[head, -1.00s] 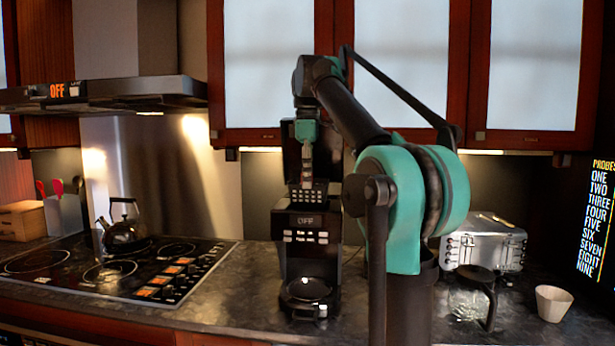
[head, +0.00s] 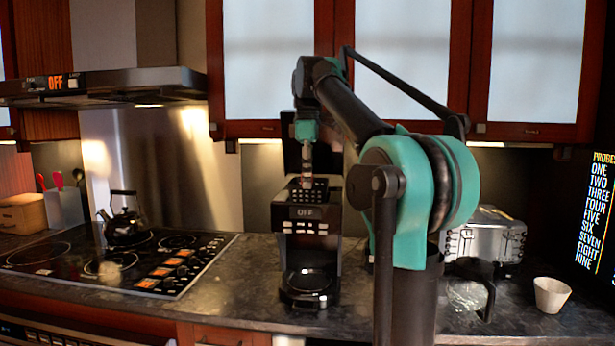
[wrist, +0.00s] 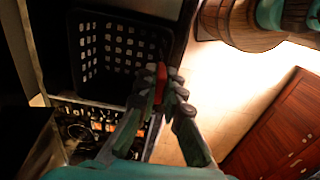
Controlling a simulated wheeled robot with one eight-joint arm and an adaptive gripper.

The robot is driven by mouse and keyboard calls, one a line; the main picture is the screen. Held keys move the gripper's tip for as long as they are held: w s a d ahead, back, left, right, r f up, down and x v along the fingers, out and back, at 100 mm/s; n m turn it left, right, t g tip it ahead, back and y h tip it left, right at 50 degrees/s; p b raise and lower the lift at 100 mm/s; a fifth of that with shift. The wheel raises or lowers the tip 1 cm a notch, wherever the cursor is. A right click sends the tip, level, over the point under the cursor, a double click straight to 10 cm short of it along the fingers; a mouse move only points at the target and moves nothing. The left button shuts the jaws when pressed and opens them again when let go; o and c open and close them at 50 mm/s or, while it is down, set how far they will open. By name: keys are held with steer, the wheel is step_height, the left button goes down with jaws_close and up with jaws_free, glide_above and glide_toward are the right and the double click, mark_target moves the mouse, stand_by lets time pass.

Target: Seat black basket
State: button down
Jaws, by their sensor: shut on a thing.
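The black basket (head: 313,193) has a grid of holes and shows at the top of the black coffee machine (head: 305,235), whose panel reads OFF. In the wrist view the basket (wrist: 88,55) fills the upper left, open side toward the camera. My gripper (head: 306,172) comes down from above at the basket. In the wrist view my gripper (wrist: 160,88) is shut on a small red part (wrist: 161,78) at the basket's edge. Whether the basket rests fully in the machine cannot be told, as its underside is hidden.
A stovetop (head: 110,262) with a kettle (head: 124,220) is at left. A toaster (head: 487,240), a glass carafe (head: 468,290) and a white cup (head: 551,294) stand at right. Cabinets (head: 400,60) hang above. Counter is clear just left of the machine.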

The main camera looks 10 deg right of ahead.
mark_target(308, 190)
steer(key=shift+f, duration=1.8)
steer(key=c, duration=1.6)
jaws_free()
steer(key=shift+r, duration=0.1)
step_height(308, 190, up, 12)
steer(key=shift+f, duration=0.1)
